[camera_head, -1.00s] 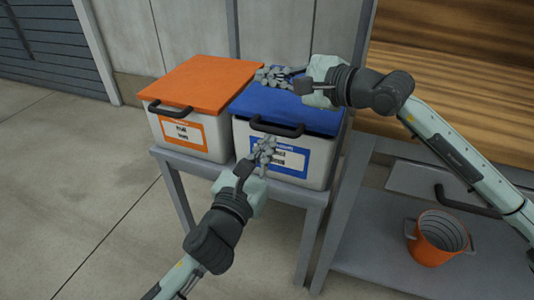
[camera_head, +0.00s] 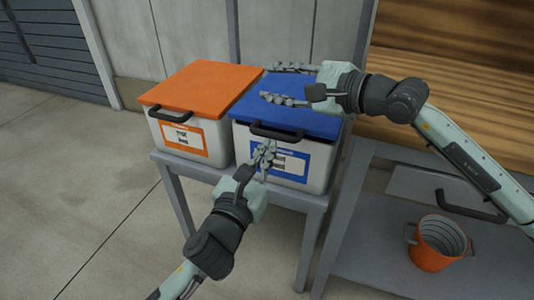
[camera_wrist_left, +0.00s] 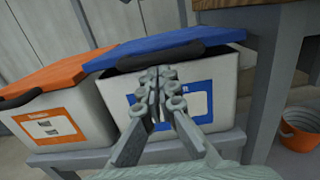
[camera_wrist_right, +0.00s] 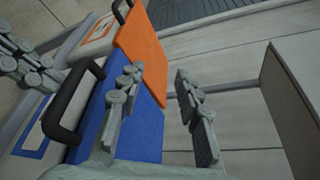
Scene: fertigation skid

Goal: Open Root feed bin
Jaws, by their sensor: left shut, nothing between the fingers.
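Two white bins stand side by side, one with an orange lid (camera_head: 205,85) and one with a blue lid (camera_head: 325,124). Their label text is too small to read, so I cannot tell which is Root feed. My left gripper (camera_head: 265,148) is shut and empty, just below that handle, before the blue label; contact is unclear. My right gripper (camera_head: 265,83) is open and empty above the blue lid, fingers spread.
The bins stand on a grey metal table (camera_head: 250,190). An orange bucket (camera_head: 437,243) sits on a low grey shelf (camera_head: 365,240) at right. A wall panel stands close behind the bins. The floor at left is clear.

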